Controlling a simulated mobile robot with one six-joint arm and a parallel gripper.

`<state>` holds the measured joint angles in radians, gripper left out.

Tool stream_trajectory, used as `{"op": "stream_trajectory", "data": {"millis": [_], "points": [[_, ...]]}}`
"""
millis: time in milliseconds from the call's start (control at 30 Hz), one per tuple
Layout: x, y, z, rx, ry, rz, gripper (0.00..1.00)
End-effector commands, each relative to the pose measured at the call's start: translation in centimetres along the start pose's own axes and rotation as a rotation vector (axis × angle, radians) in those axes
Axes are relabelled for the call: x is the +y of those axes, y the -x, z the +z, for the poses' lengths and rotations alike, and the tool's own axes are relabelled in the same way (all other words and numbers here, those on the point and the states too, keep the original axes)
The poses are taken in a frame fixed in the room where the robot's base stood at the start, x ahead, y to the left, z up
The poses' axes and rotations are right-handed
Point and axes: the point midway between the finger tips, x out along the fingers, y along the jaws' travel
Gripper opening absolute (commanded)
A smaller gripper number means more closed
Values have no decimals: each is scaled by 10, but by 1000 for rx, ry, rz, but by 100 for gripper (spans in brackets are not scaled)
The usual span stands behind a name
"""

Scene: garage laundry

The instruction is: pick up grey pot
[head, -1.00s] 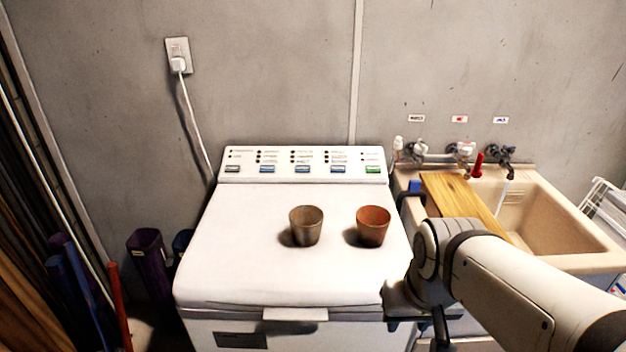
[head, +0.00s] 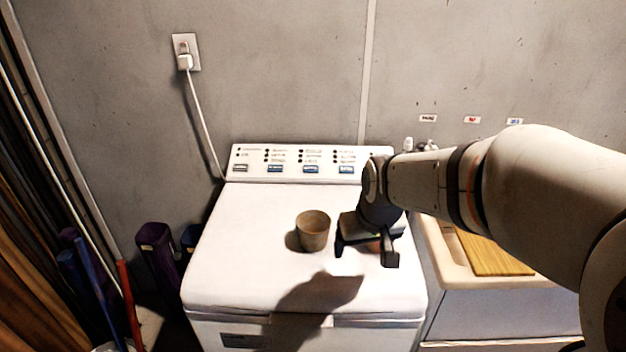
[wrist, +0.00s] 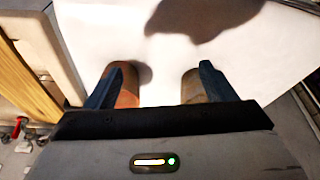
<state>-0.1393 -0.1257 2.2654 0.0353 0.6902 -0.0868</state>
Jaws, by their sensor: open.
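The grey pot (head: 313,231) stands upright on the white washer lid, left of my gripper (head: 366,252) in the head view. My gripper is open and empty, pointing down above the lid. In the wrist view the grey pot (wrist: 193,87) is partly hidden behind the right finger. A terracotta pot (wrist: 128,86) is partly hidden behind the left finger there. The head view does not show the terracotta pot; my gripper and wrist cover its place. I see no finger closed on either pot.
The washer (head: 250,220) has a raised control panel (head: 290,162) at its back, against the wall. A wooden board (head: 493,255) lies over the sink on the right. The lid's left side is clear. Tubes and poles stand left of the washer.

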Motion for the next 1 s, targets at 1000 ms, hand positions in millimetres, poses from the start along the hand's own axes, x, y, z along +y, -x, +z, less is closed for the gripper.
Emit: {"op": "stream_trajectory", "data": {"millis": [1000], "points": [[-69, -110, -114, 76, 149, -52, 97]]}}
